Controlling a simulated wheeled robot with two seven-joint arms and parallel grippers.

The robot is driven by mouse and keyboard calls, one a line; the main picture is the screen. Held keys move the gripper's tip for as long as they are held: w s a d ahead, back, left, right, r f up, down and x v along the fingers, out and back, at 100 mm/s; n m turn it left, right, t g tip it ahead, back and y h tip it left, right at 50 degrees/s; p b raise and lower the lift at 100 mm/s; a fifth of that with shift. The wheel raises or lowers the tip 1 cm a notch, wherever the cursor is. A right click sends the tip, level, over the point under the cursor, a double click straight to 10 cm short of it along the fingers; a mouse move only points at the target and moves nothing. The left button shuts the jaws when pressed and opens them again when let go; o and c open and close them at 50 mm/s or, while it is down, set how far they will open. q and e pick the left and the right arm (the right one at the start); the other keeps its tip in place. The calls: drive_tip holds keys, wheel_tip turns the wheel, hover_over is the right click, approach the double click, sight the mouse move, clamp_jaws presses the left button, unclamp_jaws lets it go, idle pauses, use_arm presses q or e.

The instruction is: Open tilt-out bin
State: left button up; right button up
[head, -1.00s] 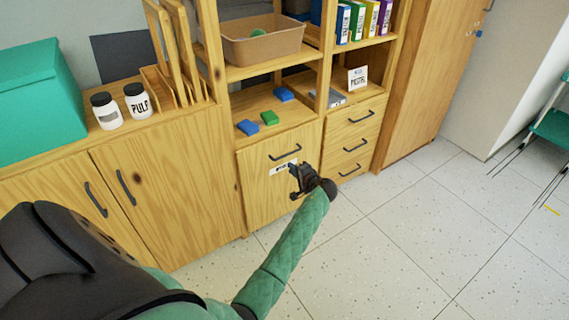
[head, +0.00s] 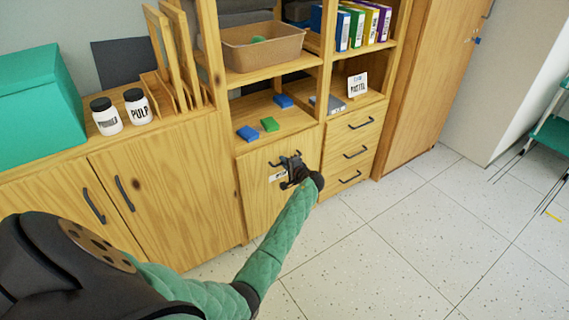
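The tilt-out bin (head: 257,204) is a wooden front panel low in the shelf unit, between the double-door cupboard and the drawers. It looks closed, its top edge level with the shelf above. A dark bar handle (head: 275,163) and a white label (head: 278,176) are near its top. My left gripper (head: 290,163) is at the right part of the handle and partly hides the handle and label. Whether it touches the handle or grips it cannot be seen. My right gripper is not in view.
Blue and green blocks (head: 270,124) lie on the shelf above the bin. Three drawers with handles (head: 354,152) stand to its right, and cupboard doors (head: 158,190) to its left. The tiled floor (head: 370,250) in front is clear.

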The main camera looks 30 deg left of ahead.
use_arm(q)
clamp_jaws()
drive_tip(key=shift+s+d+f, duration=0.1)
drive_tip(key=shift+d, duration=0.05)
